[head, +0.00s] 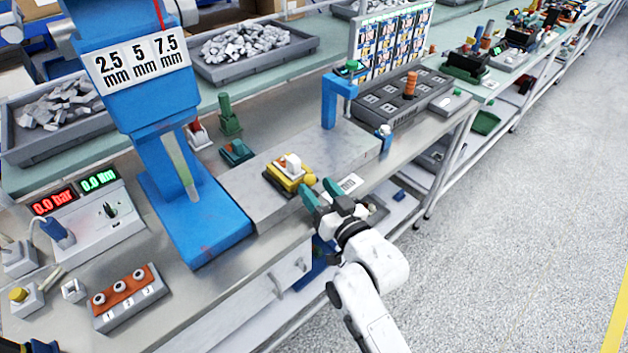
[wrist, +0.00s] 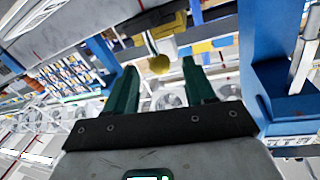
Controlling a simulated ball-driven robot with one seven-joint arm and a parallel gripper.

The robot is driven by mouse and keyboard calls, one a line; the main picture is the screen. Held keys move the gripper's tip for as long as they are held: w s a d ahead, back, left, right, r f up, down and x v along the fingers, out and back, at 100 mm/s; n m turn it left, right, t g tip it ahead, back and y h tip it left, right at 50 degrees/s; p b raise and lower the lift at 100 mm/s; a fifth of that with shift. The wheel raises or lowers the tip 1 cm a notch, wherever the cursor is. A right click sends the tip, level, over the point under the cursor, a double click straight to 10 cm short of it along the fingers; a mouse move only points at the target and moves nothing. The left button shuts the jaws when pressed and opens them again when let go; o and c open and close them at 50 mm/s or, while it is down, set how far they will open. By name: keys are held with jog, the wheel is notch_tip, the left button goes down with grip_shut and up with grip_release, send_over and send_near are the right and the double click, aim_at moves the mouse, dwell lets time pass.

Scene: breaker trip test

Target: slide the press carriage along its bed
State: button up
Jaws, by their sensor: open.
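The press carriage (head: 290,174) is a small yellow block with a white and orange top, sitting on the grey bed (head: 240,190) between the blue press and a blue post. My gripper (head: 317,188) has green fingers and is open at the near edge of the bed, just to the right of the carriage. I cannot tell if a finger touches anything. The bed also crosses the upper left of the wrist view (wrist: 90,18).
The blue press (head: 205,225) stands left of the bed. The blue post (head: 329,105) rises at its right end, before a grey block with an orange handle (head: 410,88). A display box (head: 95,225) and a three-button box (head: 130,300) are at the left. The floor at right is clear.

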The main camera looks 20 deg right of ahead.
jog(key=shift+w+a, duration=0.1)
jog(key=shift+w, duration=1.05)
jog(key=shift+c, duration=0.3)
grip_shut()
